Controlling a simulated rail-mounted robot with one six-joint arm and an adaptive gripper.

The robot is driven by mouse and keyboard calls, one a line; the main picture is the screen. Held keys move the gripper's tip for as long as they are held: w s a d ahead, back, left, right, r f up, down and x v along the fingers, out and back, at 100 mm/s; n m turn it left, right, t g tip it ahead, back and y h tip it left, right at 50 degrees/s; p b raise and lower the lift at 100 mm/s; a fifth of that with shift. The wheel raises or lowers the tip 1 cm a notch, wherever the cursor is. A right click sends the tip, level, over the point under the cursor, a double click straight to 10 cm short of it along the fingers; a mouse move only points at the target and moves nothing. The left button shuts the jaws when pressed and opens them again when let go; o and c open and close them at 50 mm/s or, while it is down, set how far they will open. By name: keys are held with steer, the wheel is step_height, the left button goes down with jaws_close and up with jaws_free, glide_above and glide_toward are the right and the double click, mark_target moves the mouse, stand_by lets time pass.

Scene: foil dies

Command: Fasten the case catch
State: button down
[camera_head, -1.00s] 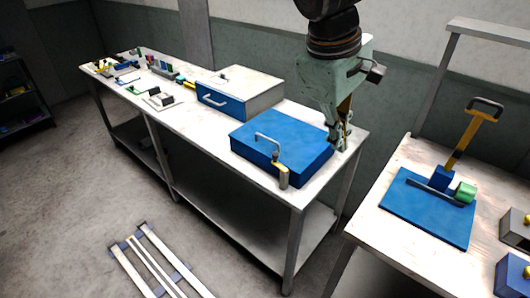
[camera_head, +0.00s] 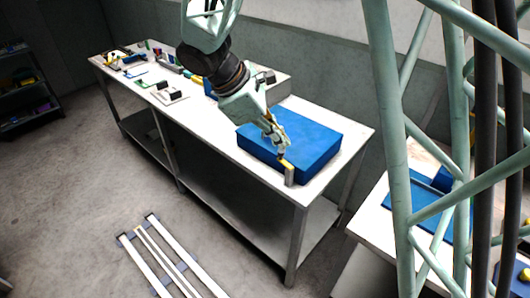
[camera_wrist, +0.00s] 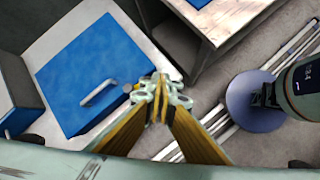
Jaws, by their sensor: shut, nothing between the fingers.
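The blue case (camera_head: 312,132) lies closed on the white workbench; it also shows in the wrist view (camera_wrist: 88,62). Its grey handle (camera_wrist: 97,93) shows in the wrist view. The catch (camera_head: 288,172), a grey block with a yellow top, stands at the case's front side in the head view. My gripper (camera_head: 279,147) is shut and empty, just above and behind the catch in the picture. Whether it touches the catch or case, I cannot tell. In the wrist view my closed fingers (camera_wrist: 158,93) lie just beyond the case's edge, and the catch is mostly hidden there.
A box with a blue front (camera_wrist: 20,88) stands beside the case, partly behind my arm in the head view. Small parts (camera_head: 165,93) lie farther along the bench (camera_head: 335,178). A second table with a blue plate (camera_head: 418,205) stands right. Slatted rails (camera_head: 160,260) lie on the floor.

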steer(key=w+a+f+n+t, duration=0.1)
steer(key=a+f+n, duration=0.1)
steer(key=a, duration=0.4)
steer(key=w+a+f+n+t+h+p, duration=0.1)
steer(key=a+f+n, duration=0.2)
steer(key=a, duration=0.3)
steer(key=shift+w+n, duration=0.15)
steer(key=shift+n, duration=0.55)
steer(key=w+d+f+b, duration=0.1)
steer(key=w+d+f, duration=0.5)
steer(key=d, duration=0.3)
steer(key=shift+f, duration=0.75)
